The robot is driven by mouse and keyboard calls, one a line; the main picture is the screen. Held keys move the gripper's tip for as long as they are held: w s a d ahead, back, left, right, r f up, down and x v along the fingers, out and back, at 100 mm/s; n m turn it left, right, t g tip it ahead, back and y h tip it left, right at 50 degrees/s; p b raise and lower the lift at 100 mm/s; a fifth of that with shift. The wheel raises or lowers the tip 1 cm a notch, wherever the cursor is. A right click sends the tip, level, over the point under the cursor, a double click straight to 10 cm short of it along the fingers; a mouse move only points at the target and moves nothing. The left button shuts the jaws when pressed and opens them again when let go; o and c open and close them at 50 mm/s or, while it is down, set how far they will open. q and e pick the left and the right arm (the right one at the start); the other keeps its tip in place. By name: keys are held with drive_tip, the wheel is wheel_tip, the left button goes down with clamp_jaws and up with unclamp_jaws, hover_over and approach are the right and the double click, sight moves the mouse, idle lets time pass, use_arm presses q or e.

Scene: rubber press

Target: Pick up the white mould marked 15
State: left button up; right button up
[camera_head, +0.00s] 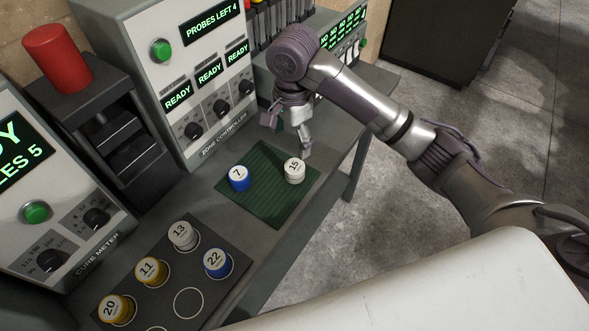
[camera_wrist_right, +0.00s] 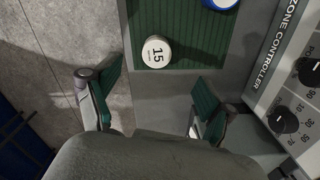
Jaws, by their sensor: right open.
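The white mould marked 15 (camera_head: 294,170) stands upright on the green mat (camera_head: 262,208), near the mat's right corner. It also shows in the right wrist view, where the white mould (camera_wrist_right: 156,52) lies beyond the fingertips, left of the middle between them. My right gripper (camera_head: 289,122) is above and behind this mould, apart from it. In the right wrist view my right gripper (camera_wrist_right: 157,90) is open and empty, its two green-padded fingers wide apart. My left gripper is in neither view.
A blue mould marked 7 (camera_head: 239,178) stands on the same mat, left of mould 15. A dark tray (camera_head: 233,252) holds moulds 20, 11, 13 and 22. The zone controller (camera_head: 195,75) rises behind the mat. The bench edge and open floor lie to the right.

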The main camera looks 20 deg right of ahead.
sight(295, 166)
drive_tip(key=shift+m, duration=0.5)
drive_tip(key=f, duration=0.7)
drive_tip(key=shift+w+d+p, duration=0.3)
drive_tip(key=shift+d+p, duration=0.1)
wheel_tip(295, 166, down, 4)
drive_tip(key=shift+s+d+f+p, duration=0.1)
drive_tip(key=shift+s+d+p, duration=0.05)
drive_tip(key=shift+p, duration=0.5)
drive_tip(key=shift+f, duration=0.65)
drive_tip(key=c, duration=1.4)
drive_tip(key=shift+r, duration=0.1)
